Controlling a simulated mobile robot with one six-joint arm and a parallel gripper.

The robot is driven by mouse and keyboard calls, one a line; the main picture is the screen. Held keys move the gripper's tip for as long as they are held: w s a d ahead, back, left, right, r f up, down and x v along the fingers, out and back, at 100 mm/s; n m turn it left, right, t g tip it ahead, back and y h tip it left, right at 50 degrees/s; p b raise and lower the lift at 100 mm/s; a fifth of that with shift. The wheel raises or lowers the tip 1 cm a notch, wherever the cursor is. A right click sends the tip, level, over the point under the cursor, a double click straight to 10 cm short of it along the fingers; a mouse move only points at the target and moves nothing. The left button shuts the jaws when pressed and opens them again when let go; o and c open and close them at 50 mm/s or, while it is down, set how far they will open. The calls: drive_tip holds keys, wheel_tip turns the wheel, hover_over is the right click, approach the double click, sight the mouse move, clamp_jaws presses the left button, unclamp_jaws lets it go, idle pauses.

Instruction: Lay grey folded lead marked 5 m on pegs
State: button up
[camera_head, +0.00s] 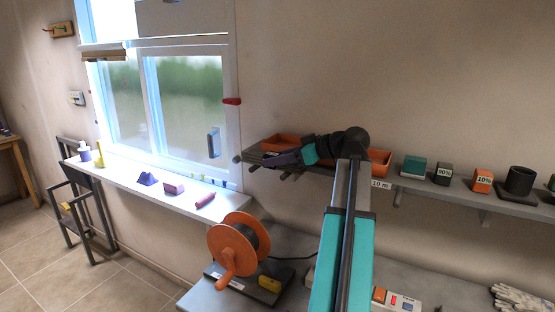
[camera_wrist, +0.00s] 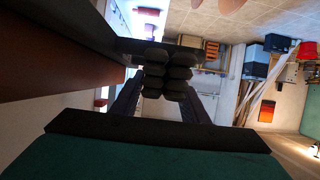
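My gripper (camera_head: 292,157) reaches left from the wrist, just in front of the wall shelf's left end. In the wrist view, its two fingers (camera_wrist: 160,88) close on a dark grey folded lead (camera_wrist: 167,74), seen as several rounded, stacked folds. No 5 m mark can be read on it. Dark pegs (camera_head: 286,177) stick out from the shelf's front edge below and left of the gripper. A dark bar (camera_wrist: 190,42) passes close to the folds; I cannot tell whether the lead touches it or a peg. A label reading 10 m (camera_head: 380,184) sits on the shelf edge to the right.
Orange trays (camera_head: 380,160) stand on the shelf (camera_head: 410,185) behind my wrist, with small boxes and a black cup (camera_head: 519,181) farther right. An orange cable reel (camera_head: 238,246) stands on the bench below. The window sill (camera_head: 135,178) holds small objects at left.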

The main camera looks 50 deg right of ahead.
drive_tip(key=shift+o, duration=1.4)
drive_tip(key=b+v, duration=0.3)
drive_tip(key=v, duration=1.1)
drive_tip(key=shift+b, duration=0.3)
drive_tip(key=shift+w+r, duration=0.1)
